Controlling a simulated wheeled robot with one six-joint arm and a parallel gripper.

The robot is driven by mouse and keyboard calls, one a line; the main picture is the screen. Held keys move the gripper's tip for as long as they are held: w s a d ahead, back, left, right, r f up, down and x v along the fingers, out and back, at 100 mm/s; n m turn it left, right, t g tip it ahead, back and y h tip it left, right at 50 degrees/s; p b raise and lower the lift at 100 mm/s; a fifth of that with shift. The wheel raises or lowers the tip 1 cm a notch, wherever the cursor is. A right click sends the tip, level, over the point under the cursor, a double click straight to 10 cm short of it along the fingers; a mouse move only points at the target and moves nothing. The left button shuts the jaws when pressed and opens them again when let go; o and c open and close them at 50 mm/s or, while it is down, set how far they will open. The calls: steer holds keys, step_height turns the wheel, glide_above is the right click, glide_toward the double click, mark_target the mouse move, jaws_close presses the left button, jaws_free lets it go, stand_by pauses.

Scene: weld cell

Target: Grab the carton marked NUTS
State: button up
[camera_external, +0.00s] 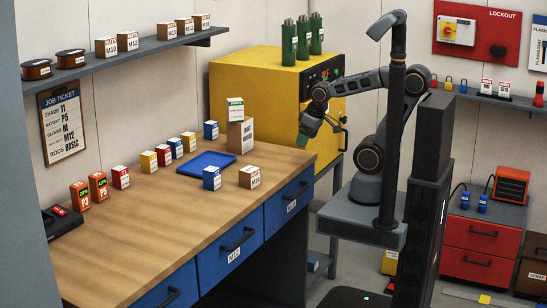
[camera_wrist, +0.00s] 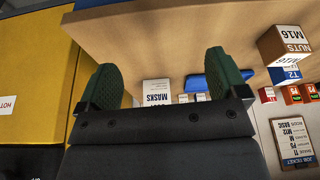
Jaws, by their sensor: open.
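A brown and white carton marked NUTS M16 (camera_wrist: 285,43) shows at the upper right of the wrist view. It appears to be the small carton (camera_external: 249,177) on the bench near its front edge, right of the blue tray, in the external view. My gripper (camera_external: 308,124), with green finger pads, is raised beyond the bench's right end, near the yellow cabinet. In the wrist view my gripper (camera_wrist: 163,78) is open, with nothing held between its fingers. The carton lies well to the right of the fingers there, apart from them.
A blue tray (camera_external: 206,163) lies on the bench (camera_external: 150,225). A tall MASKS box (camera_wrist: 156,92) stands behind the carton, with a smaller box on top in the external view. A blue-and-white T2 box (camera_external: 212,178) stands close left. More cartons (camera_external: 128,41) line the shelf.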

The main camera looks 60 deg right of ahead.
steer(key=s+a+f+n+g+b, duration=0.1)
steer(key=a+f+n, duration=0.15)
steer(key=a, duration=0.25)
steer(key=s+a+f+n, duration=0.1)
steer(key=a+f+n, duration=0.1)
steer(key=a+n, duration=0.15)
steer(key=n+t+h+b, duration=0.2)
steer(key=n+t, duration=0.9)
steer(key=n, duration=1.6)
glide_toward(253, 170)
steer(key=shift+n, duration=0.3)
steer(key=b+x, duration=0.1)
steer(key=x, duration=1)
steer(key=shift+w+d+f, duration=0.1)
steer(key=shift+w+f, duration=0.05)
steer(key=shift+w, duration=0.15)
steer(key=c, duration=1.3)
